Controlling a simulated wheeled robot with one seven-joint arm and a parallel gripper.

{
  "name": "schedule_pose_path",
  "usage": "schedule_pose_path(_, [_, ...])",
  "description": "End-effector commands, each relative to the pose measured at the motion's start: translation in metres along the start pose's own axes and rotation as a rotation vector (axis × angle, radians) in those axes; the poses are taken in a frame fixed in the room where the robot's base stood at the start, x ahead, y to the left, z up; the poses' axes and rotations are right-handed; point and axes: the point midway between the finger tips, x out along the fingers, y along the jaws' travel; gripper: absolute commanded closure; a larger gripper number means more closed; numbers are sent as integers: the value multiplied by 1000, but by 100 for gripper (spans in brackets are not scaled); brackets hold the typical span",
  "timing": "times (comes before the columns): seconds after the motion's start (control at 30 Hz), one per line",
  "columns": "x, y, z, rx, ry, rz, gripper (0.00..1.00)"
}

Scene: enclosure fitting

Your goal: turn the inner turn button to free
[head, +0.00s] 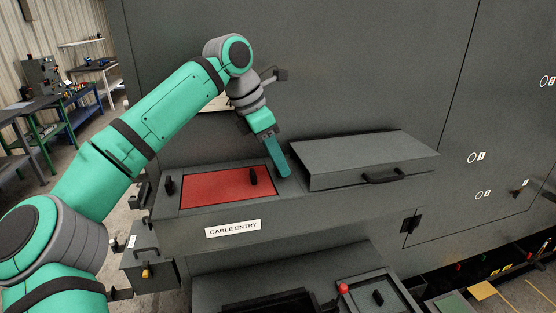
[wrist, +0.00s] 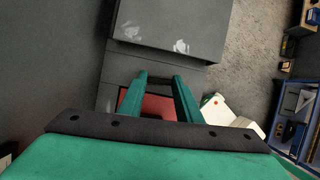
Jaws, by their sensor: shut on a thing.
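A red panel (head: 215,188) lies in the top of the grey cable entry box. A dark upright turn button (head: 169,185) stands at its left edge, and a dark upright handle (head: 254,176) stands on its right part. My gripper (head: 285,174) reaches down at the panel's right edge, its fingers shut on the inner turn button, which they hide. In the wrist view the two fingers of my gripper (wrist: 160,76) stand some way apart, with the red panel (wrist: 152,105) between and behind them. The button's angle cannot be seen.
A raised grey lid (head: 360,155) with a dark handle (head: 383,177) stands close to the right of my gripper. The tall grey enclosure wall (head: 370,65) rises behind. A "CABLE ENTRY" label (head: 233,228) is on the box front. Benches stand far left.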

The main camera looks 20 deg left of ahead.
Motion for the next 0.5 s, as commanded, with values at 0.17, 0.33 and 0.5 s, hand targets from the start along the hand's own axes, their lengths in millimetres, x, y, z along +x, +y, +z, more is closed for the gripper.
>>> schedule_pose_path(0.17, [0,1,2,54,-2,-21,91])
schedule_pose_path(0.33, [0,0,1,79,-1,-31,91])
schedule_pose_path(0.5, [0,0,1,86,-1,-34,91])
